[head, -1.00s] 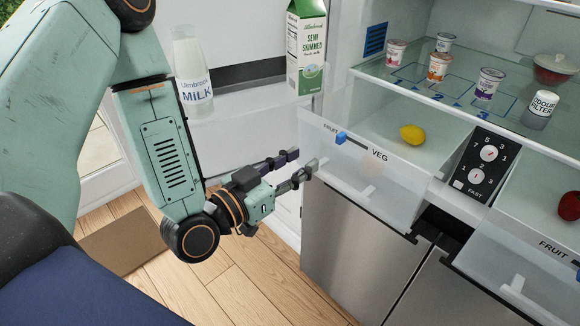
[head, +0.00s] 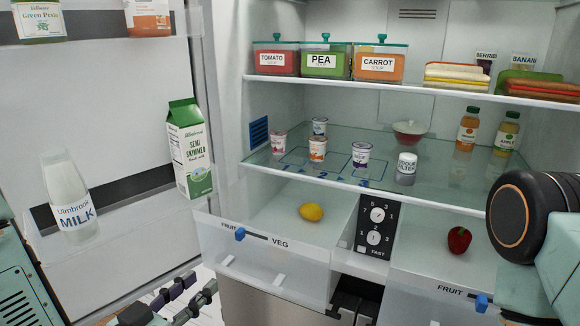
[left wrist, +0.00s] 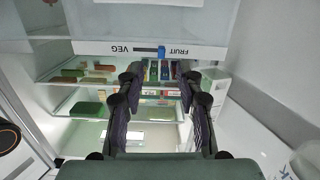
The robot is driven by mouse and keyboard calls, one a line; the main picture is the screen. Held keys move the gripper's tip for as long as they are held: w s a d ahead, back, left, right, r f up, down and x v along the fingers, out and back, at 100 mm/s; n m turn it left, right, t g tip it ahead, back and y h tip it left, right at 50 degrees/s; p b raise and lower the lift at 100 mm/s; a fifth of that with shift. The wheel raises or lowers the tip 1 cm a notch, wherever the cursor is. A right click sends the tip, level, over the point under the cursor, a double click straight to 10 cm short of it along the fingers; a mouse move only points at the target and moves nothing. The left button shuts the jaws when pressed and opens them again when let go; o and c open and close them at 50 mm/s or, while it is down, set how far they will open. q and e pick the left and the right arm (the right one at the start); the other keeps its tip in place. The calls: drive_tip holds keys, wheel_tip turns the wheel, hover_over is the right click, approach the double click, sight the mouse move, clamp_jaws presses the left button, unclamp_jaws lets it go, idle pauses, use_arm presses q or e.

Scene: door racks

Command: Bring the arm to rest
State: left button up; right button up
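My left gripper (head: 190,292) shows at the bottom left of the head view, in front of the left drawer and below the fridge door. Its two dark fingers are apart with nothing between them. In the left wrist view the left gripper (left wrist: 162,78) also shows its fingers spread and empty, with the drawer and shelves beyond them. A black and teal joint of my right arm (head: 528,215) shows at the right edge of the head view. My right gripper is out of view.
The left drawer (head: 262,262) stands pulled out, with a lemon (head: 311,212) inside. The right drawer (head: 440,305) holds a red pepper (head: 459,240). The open door carries a milk bottle (head: 67,200) and a green carton (head: 190,150). Yogurt pots stand on the glass shelf.

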use_arm(q)
drive_tip(key=s+f+n+g+y+b, duration=0.1)
drive_tip(key=s+f+g, duration=0.2)
drive_tip(key=f, duration=0.3)
drive_tip(key=s+a+f+n+g+y, duration=0.1)
drive_tip(key=s+f+g, duration=0.2)
drive_tip(key=f, duration=0.3)
drive_tip(key=s+f+n+g+y+b, duration=0.1)
drive_tip(key=s+f+n+g, duration=0.15)
drive_tip(key=f, duration=0.35)
drive_tip(key=s+f+g+y+b, duration=0.1)
drive_tip(key=s+f+g+b, duration=0.1)
drive_tip(key=s+f, duration=0.4)
drive_tip(key=s+a+f+g+y+b, duration=0.1)
drive_tip(key=s+f+g, duration=0.4)
drive_tip(key=s, duration=0.6)
drive_tip(key=shift+s+a+f+m+y+b, duration=0.15)
drive_tip(key=shift+a+f+m+y+b, duration=0.2)
drive_tip(key=shift+f, duration=0.6)
drive_tip(key=shift+d+g, duration=0.1)
drive_tip(key=shift+g, duration=0.15)
drive_tip(key=shift+c, duration=0.2)
